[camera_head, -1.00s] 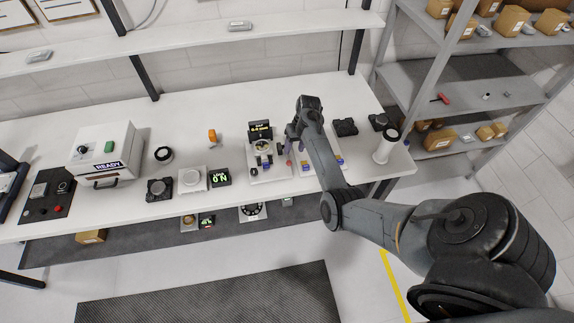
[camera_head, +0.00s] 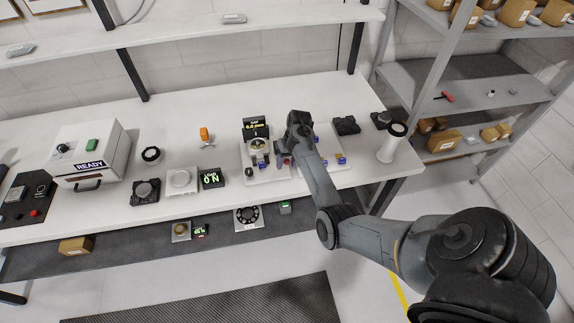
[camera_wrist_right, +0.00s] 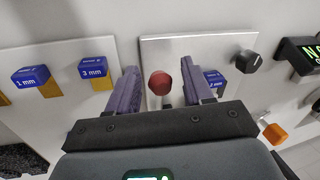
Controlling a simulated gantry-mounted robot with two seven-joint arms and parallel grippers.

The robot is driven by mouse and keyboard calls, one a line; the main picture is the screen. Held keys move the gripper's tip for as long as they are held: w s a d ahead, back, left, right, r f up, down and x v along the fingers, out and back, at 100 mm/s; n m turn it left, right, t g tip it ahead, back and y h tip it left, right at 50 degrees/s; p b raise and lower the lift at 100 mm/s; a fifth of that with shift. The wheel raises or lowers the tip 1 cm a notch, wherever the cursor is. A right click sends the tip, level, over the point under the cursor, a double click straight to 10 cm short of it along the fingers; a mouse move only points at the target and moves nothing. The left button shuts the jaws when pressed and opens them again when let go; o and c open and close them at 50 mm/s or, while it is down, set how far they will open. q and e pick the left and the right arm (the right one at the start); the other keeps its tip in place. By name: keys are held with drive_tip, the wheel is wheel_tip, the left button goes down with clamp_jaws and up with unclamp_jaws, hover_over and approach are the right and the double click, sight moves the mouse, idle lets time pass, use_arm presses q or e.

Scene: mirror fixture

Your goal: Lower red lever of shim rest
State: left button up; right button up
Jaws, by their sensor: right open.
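The red lever's round knob (camera_wrist_right: 160,83) shows in the right wrist view, on a white plate (camera_wrist_right: 216,46). My right gripper (camera_wrist_right: 160,82) is open, with the red knob in view between its two purple fingers; contact cannot be told. A blue block (camera_wrist_right: 214,80) on the plate is partly hidden behind the right-hand finger. In the head view my right gripper (camera_head: 283,158) is over the right side of the white fixture (camera_head: 268,176), and my arm hides part of it. My left gripper is not in view.
Blue blocks marked 3 mm (camera_wrist_right: 93,68) and 1 mm (camera_wrist_right: 31,76) stand on a neighbouring plate. A black knob (camera_wrist_right: 248,61) is at the plate's right. A small gap display (camera_head: 256,127) stands at the fixture's back. A white cylinder (camera_head: 391,145) stands near the table's right end.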

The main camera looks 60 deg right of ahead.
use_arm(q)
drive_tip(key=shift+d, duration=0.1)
use_arm(e)
drive_tip(key=shift+c, duration=0.8)
clamp_jaws()
drive_tip(key=shift+w, duration=0.1)
